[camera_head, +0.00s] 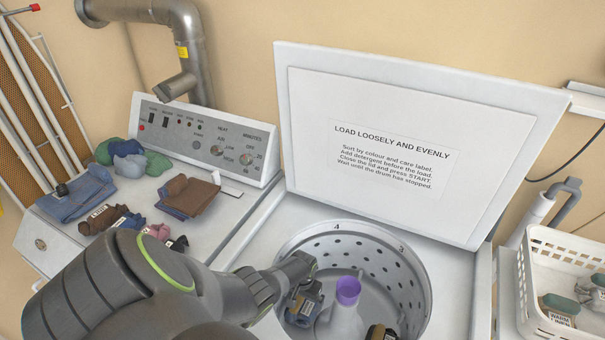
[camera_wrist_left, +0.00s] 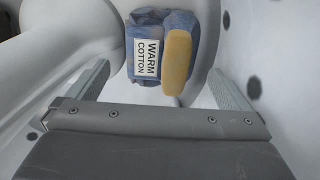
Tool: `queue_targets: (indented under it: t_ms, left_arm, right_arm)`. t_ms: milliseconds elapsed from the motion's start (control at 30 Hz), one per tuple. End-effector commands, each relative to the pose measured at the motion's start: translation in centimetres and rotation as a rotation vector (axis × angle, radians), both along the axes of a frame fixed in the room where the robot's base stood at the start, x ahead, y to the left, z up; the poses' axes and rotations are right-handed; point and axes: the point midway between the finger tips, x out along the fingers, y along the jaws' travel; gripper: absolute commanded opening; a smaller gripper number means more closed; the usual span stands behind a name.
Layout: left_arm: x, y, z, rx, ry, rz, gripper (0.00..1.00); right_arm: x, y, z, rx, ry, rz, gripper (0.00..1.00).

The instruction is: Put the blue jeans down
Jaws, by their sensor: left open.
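A blue denim-looking bundle (camera_wrist_left: 185,25), apparently the blue jeans, lies in the washer drum (camera_head: 410,285). It carries a white WARM COTTON label and a yellow patch. In the head view the bundle (camera_head: 303,306) shows beside the white agitator (camera_head: 342,322) with its purple top. My left gripper (camera_wrist_left: 158,72) reaches into the drum over the bundle. Its fingers are open and apart, one on each side, with clear gaps to the cloth. My left wrist hides part of the drum in the head view. My right gripper is not in view.
The washer lid (camera_head: 400,145) stands open behind the drum. Another dark item (camera_head: 378,332) lies in the drum at right. Folded blue cloth (camera_head: 76,195) and several other garments lie on the left machine. A white basket (camera_head: 540,290) with items stands at right.

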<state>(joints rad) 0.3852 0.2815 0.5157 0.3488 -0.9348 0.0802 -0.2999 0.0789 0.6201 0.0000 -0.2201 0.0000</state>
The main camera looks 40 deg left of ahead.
Motion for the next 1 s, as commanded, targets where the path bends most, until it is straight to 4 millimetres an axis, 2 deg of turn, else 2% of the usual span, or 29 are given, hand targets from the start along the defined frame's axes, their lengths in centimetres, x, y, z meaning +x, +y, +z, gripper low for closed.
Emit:
queue_targets:
  t_ms: [33, 433, 700, 1000]
  left_arm:
    - [0.0, 0.0, 1.6, 0.0, -0.001, -0.001, 1.0]
    - [0.0, 0.0, 7.4, 0.001, -0.002, 0.0, 1.0]
    - [0.0, 0.0, 9.5, 0.0, -0.001, 0.0, 1.0]
    - [0.0, 0.0, 9.8, 0.0, 0.0, 0.0, 1.0]
  right_arm:
    - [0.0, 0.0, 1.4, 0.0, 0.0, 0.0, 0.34]
    - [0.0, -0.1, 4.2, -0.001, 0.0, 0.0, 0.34]
    - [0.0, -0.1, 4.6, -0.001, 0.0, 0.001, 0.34]
    - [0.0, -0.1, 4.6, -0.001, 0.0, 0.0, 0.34]
